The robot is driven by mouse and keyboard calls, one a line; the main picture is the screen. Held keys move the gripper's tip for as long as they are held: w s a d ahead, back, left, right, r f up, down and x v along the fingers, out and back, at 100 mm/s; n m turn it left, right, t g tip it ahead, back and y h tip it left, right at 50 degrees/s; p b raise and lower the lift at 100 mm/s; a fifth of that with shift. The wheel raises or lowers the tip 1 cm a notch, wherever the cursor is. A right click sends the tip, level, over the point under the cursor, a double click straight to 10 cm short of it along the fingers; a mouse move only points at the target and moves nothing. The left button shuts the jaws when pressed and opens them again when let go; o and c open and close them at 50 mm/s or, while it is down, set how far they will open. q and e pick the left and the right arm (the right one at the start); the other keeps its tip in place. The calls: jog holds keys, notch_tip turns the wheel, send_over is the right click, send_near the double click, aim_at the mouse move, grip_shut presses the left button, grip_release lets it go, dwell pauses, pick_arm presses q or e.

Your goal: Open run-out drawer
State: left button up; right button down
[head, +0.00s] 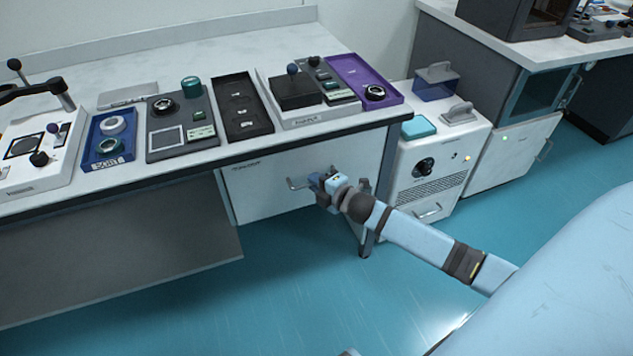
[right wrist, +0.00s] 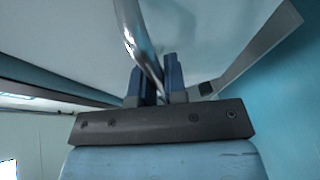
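The run-out drawer (head: 262,191) is a white front with a small dark label, under the right end of the long table. No gap into its inside shows in the head view. Its metal bar handle (head: 297,186) sticks out near the middle of the front. My right gripper (head: 322,186) is at this handle. In the right wrist view the curved handle bar (right wrist: 131,32) runs down between the two blue fingers of my right gripper (right wrist: 157,82), which look closed around it. The fingers hide part of the bar. My left gripper is not in view.
The tabletop (head: 225,45) above bears several trays and control boxes. The teal floor (head: 300,290) in front of the drawer is clear.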

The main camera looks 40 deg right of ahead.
pick_arm(q)
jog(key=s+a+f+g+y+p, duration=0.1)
jog(key=p, duration=0.3)
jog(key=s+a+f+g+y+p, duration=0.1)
jog(key=p, duration=0.3)
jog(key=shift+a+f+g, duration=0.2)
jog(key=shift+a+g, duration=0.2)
pick_arm(e)
jog(key=s+a, duration=0.3)
jog(key=s, duration=1.2)
jog(key=s+a, duration=0.4)
jog(key=s, duration=1.2)
jog(key=shift+a, duration=0.2)
jog(key=shift+s, duration=0.1)
jog(key=c, duration=1.2)
grip_release()
pick_arm(q)
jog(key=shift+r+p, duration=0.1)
jog(key=shift+p, duration=0.2)
